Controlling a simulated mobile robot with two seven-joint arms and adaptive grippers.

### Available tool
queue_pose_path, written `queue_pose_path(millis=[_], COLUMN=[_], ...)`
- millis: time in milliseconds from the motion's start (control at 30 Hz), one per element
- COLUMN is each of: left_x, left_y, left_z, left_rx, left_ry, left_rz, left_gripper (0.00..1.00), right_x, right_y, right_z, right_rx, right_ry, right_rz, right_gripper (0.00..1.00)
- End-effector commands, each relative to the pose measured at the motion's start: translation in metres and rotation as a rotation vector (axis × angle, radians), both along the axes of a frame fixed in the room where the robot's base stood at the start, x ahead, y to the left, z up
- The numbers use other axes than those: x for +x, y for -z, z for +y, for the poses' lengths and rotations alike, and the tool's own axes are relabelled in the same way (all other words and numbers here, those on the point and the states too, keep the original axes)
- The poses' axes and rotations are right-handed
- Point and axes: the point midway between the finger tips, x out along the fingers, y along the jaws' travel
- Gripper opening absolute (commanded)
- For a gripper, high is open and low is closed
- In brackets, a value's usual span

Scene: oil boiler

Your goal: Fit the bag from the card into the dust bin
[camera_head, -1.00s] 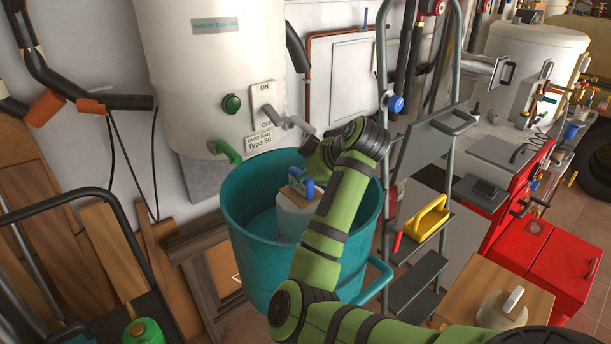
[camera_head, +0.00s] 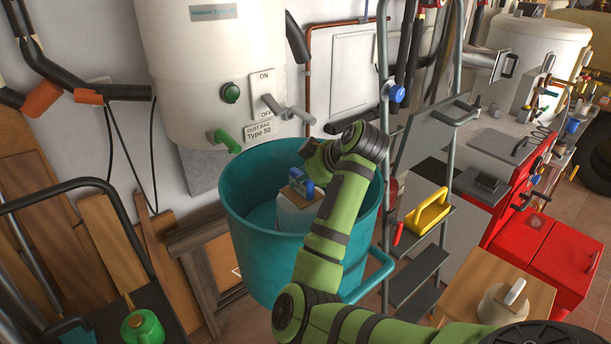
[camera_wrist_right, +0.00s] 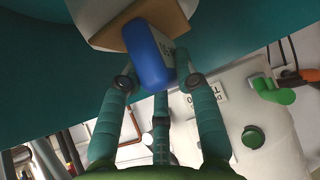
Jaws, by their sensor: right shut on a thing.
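The dust bin (camera_head: 236,215) is a large open teal tub standing under a white vacuum tank (camera_head: 205,60). A label (camera_head: 258,131) on the tank reads "DUST BAG Type 50". The bag (camera_head: 292,213) is pale with a brown board top (camera_head: 292,200) and a blue part (camera_head: 301,182); it is inside the tub's opening. My right gripper (camera_head: 311,170) reaches over the rim and is shut on the blue part, which also shows between the fingers in the right wrist view (camera_wrist_right: 150,55). Whether the bag touches the tub's floor cannot be told. My left gripper is out of view.
A grey stepladder (camera_head: 448,165) with a yellow caddy (camera_head: 428,214) stands right of the tub. Red cabinets (camera_head: 525,240) and a wooden box (camera_head: 515,290) are at right. A dark cart with a green can (camera_head: 142,328) is at lower left. Pipe stubs (camera_head: 225,140) hang above the tub.

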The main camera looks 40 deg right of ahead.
Motion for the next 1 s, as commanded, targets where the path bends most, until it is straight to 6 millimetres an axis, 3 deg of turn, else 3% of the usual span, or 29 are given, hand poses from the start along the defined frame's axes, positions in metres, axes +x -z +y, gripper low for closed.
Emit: queue_pose_path(millis=[600, 633, 700, 1000], left_x=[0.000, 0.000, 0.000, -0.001], left_y=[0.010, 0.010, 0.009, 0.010], left_z=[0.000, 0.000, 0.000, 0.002], left_rx=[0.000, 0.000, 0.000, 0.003], left_ry=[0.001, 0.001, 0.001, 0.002], left_rz=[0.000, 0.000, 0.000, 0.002], left_gripper=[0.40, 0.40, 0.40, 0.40], right_x=[0.000, 0.000, 0.000, 0.000], right_y=[0.019, 0.019, 0.018, 0.019], right_z=[0.000, 0.000, 0.000, 0.000], right_rx=[-0.001, -0.001, -0.001, 0.001], right_ry=[0.001, 0.001, 0.001, -0.001], right_rz=[0.000, -0.001, -0.001, 0.002], right_gripper=[0.00, 0.35, 0.59, 0.59])
